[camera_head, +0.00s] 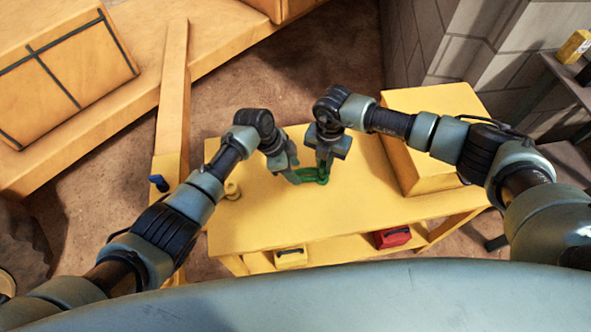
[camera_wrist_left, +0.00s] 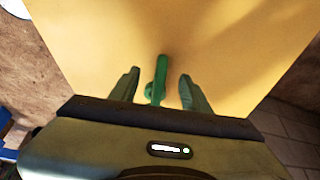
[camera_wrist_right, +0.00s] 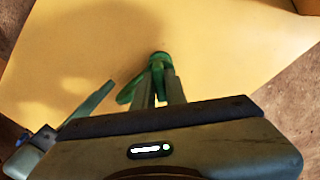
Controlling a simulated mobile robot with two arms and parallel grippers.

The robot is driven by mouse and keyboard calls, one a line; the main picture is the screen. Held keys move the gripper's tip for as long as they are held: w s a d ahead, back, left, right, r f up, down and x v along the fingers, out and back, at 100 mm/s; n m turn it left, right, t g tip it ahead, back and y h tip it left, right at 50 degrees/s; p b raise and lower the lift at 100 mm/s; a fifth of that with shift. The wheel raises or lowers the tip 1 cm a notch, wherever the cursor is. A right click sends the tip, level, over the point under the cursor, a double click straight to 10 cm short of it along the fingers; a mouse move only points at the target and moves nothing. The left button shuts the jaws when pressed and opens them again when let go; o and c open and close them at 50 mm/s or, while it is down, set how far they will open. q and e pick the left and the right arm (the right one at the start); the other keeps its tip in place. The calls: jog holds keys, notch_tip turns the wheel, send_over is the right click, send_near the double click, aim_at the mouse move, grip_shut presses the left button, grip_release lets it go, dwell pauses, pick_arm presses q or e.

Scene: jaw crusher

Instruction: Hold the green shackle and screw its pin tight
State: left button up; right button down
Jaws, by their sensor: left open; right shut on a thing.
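The green shackle (camera_head: 309,175) is at the middle of the yellow table. In the left wrist view the shackle (camera_wrist_left: 160,80) shows as a narrow green bar between the two fingers of my left gripper (camera_wrist_left: 160,88). That gripper is open, with a gap on both sides of the bar. In the right wrist view the fingers of my right gripper (camera_wrist_right: 158,92) are close together on the shackle (camera_wrist_right: 159,60), whose green end shows just beyond the fingertips. The pin cannot be told apart from the shackle body. My right gripper (camera_head: 324,165) points down at the shackle's right end.
The yellow table (camera_head: 260,225) is mostly bare around the shackle. A yellow box (camera_head: 430,155) stands at its right end, near my right arm. A small yellow round thing (camera_head: 232,190) is at the left. A red case (camera_head: 392,237) sits on the shelf below.

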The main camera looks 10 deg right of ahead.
pick_arm(q)
jog(key=shift+x, duration=0.8)
grip_shut()
dwell(2.0)
